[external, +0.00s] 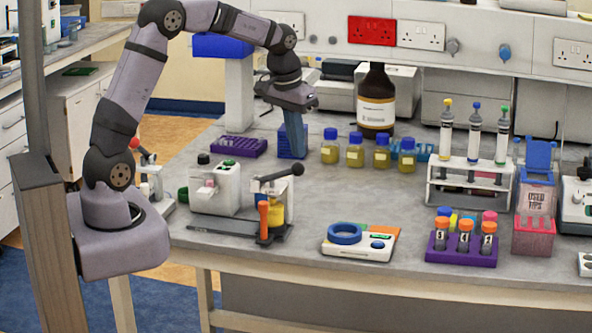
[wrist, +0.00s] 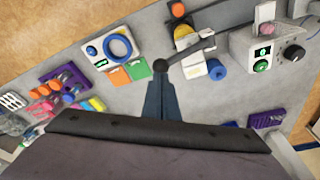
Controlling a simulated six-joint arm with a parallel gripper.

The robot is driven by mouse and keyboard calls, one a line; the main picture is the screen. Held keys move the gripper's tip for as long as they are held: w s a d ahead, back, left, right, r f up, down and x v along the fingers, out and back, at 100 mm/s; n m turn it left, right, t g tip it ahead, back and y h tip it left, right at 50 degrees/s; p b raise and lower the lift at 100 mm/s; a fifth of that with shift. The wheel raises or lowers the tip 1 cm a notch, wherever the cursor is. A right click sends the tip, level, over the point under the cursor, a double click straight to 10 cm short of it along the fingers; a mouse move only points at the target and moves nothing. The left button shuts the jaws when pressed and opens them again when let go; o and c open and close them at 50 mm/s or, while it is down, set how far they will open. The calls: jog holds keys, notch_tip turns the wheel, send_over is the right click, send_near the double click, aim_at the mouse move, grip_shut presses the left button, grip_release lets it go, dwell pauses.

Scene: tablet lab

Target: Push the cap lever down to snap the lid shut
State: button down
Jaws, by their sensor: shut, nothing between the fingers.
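The capping device (external: 272,232) stands near the bench's front edge, with a yellow part and an orange upright part at its front. Its dark cap lever (external: 277,176) slants slightly upward to the right and ends in a black ball knob (external: 298,169). In the wrist view the lever (wrist: 202,48) runs to the knob (wrist: 160,66) at my fingertips. My gripper (external: 298,155) is shut and empty, fingers pointing down, its tips just above or behind the knob. It also shows in the wrist view (wrist: 161,78). I cannot tell whether they touch. The lid is not clearly visible.
A white instrument (external: 215,188) stands left of the device, and a white unit with a blue ring (external: 345,234) lies to the right. Yellow bottles with blue caps (external: 355,152) and a blue rack (external: 284,148) stand behind. Bare bench lies between.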

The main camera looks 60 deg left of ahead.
jog(key=shift+r+p, duration=2.05)
jog(key=shift+r, duration=0.4)
jog(key=shift+w, duration=0.2)
jog(key=shift+w+f+t, duration=0.2)
jog(key=shift+f+t, duration=0.1)
jog(key=shift+f, duration=0.05)
jog(key=s+d+f+g, duration=0.2)
jog(key=s+d+f, duration=0.1)
jog(key=s+f, duration=0.7)
jog(key=s+d+f+m+b, duration=0.1)
jog(key=s+d, duration=0.2)
jog(key=s, duration=0.4)
jog(key=s+d+f+m+b, duration=0.1)
jog(key=s+d, duration=0.3)
jog(key=s, duration=0.4)
jog(key=shift+s+f+m+g+h+b, duration=0.15)
jog(key=shift+m+g+h+b, duration=0.25)
jog(key=shift+b, duration=0.3)
